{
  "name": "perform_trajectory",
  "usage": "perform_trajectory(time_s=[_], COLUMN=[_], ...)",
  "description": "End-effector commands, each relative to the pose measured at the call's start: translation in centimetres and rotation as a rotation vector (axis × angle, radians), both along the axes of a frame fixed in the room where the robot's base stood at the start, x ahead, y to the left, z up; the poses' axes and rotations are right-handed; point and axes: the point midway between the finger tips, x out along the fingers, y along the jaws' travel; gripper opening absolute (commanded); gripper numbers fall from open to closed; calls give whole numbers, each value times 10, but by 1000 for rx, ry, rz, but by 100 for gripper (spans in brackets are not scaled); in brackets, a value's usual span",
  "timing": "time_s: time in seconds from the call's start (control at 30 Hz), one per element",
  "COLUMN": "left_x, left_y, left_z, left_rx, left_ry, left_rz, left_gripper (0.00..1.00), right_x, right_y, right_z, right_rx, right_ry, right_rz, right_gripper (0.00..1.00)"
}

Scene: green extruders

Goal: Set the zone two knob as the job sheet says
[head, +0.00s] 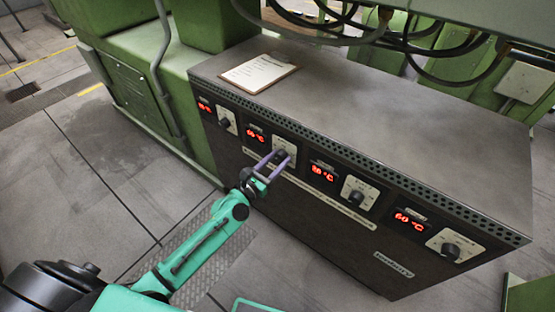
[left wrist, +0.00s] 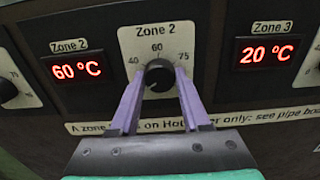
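The zone two knob (left wrist: 158,75) is black, on a pale plate marked 40, 60 and 75. It also shows in the head view (head: 281,156). Its red display (left wrist: 76,68) reads 60 °C. The knob's pointer is too small to read surely. My left gripper (left wrist: 160,78) has its purple fingers apart, one tip on each side of the knob; I see no clear grip on it. In the head view the left gripper (head: 277,162) reaches the panel from the front. The job sheet (head: 258,71) lies on a clipboard on the cabinet top; its writing is unreadable. My right gripper is out of view.
The zone three display (left wrist: 267,54) reads 20 °C, with its knob (head: 356,197) to the right. A fourth knob (head: 450,251) is beside a 60 °C display (head: 410,220). Another knob (head: 224,123) is left of zone two. Black hoses (head: 400,40) hang above the cabinet.

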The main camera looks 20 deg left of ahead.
Motion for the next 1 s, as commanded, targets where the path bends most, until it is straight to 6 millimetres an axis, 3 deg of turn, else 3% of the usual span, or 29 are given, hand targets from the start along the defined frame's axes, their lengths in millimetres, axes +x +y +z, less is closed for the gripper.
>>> perform_trajectory(time_s=[0.03,0.1,0.57,1.0], left_x=[0,0,0,0], left_y=[0,0,1,1], left_z=[0,0,0,1], left_rx=[0,0,80,412], left_ry=[0,0,-33,-164], left_rz=[1,1,1,0], left_gripper=[19,0,0,0], right_x=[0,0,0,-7], right_y=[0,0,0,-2], right_z=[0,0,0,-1], right_rx=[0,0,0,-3], right_ry=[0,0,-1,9], right_rz=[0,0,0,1], right_gripper=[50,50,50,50])
